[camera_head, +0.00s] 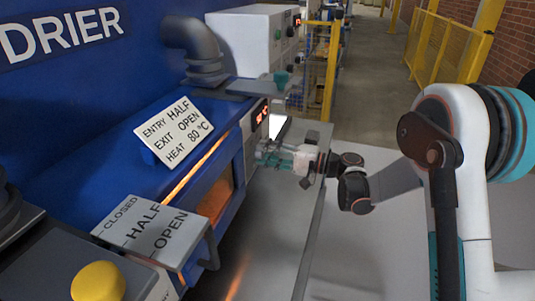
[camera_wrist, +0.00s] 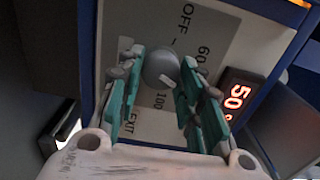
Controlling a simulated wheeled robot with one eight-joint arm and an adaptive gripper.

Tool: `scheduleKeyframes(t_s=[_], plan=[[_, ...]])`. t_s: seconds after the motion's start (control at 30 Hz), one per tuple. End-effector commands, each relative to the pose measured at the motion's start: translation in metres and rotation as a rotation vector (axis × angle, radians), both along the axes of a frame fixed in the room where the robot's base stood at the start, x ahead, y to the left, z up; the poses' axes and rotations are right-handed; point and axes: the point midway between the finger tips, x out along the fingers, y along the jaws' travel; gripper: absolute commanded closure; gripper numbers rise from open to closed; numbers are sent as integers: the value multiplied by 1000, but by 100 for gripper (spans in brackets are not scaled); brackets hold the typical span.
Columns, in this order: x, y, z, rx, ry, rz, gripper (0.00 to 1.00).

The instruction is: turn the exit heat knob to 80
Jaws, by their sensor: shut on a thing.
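The exit heat knob (camera_wrist: 158,68) is a round grey knob on a grey dial plate (camera_wrist: 215,28) in the wrist view. The plate's visible marks read OFF, 60, 100 and EXIT. A short pale mark shows on the knob's lower edge. My gripper (camera_wrist: 163,86) has green fingers on both sides of the knob and is shut on it. In the head view my gripper (camera_head: 270,156) is at the drier's right end face, and the knob is hidden there. A red display (camera_wrist: 238,98) beside the dial plate reads 50 with a unit partly cut off.
A white sign (camera_head: 175,130) on the blue drier (camera_head: 110,90) reads ENTRY HALF, EXIT OPEN, HEAT 80 °C. A plate (camera_head: 150,232) marked CLOSED, HALF, OPEN and a yellow button (camera_head: 98,282) are nearer. A glowing opening (camera_head: 216,198) lies below. Yellow fencing (camera_head: 448,48) stands behind.

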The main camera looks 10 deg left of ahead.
Motion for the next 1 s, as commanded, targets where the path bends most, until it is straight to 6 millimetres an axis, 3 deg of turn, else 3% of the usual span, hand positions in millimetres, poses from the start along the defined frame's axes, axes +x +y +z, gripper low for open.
scheduleKeyframes(t_s=[0.07, 0.1, 0.17, 0.2, 0.63, 1.0], plan=[[1, -1, 0, -1, -1, -2, 90], [1, -1, 0, -1, -1, -2, 62], [1, 0, 0, -1, -1, -2, 48], [1, 0, 0, -1, -1, -2, 46], [0, -9, 0, 0, -1, -2, 46], [-9, -78, 0, 0, -1, -5, 46]])
